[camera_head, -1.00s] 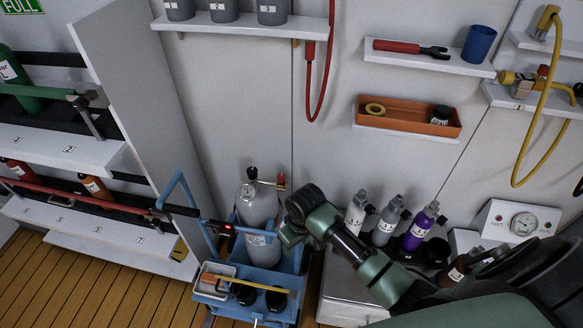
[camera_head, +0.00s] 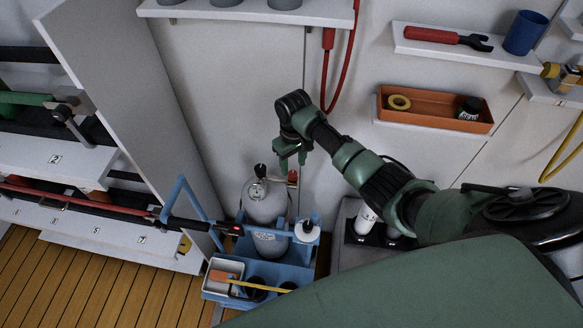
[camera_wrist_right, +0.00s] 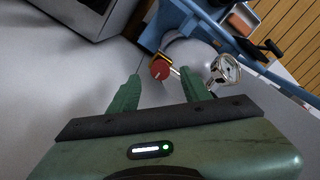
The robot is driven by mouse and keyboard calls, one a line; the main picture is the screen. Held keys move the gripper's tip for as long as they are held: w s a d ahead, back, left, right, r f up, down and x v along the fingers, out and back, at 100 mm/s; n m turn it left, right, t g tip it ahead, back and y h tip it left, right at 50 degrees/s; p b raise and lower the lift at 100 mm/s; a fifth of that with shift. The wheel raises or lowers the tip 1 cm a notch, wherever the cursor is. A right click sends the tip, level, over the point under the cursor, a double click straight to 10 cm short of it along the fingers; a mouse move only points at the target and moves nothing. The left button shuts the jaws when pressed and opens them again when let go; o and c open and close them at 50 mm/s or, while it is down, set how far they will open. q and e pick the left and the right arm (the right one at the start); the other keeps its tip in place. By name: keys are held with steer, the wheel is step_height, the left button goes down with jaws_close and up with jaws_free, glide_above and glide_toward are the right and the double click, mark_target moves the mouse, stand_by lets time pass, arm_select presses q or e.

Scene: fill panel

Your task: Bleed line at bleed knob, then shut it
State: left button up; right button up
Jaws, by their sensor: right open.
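The bleed knob is a small red knob (camera_head: 292,176) at the right of the valve on top of a grey cylinder (camera_head: 266,206). It shows in the right wrist view as a red disc (camera_wrist_right: 160,69) on a yellow fitting, beside a round gauge (camera_wrist_right: 225,69). My right gripper (camera_head: 291,161) is open and points down just above the knob. In the right wrist view its green fingers (camera_wrist_right: 160,76) stand left and right of the knob. I cannot tell whether they touch it. My left gripper is not in view.
The cylinder stands in a blue cart (camera_head: 309,262) with a white bin. A black knob (camera_head: 260,170) sits on the cylinder's top. A red hose (camera_head: 325,85) hangs behind. An orange tray (camera_head: 435,112) is on the wall at right; a white rack (camera_head: 70,150) is at left.

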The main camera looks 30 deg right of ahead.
mark_target(293, 173)
step_height(293, 173, down, 4)
steer(key=shift+r, duration=0.1)
steer(key=shift+w+f, duration=0.15)
steer(key=shift+f, duration=0.15)
jaws_close()
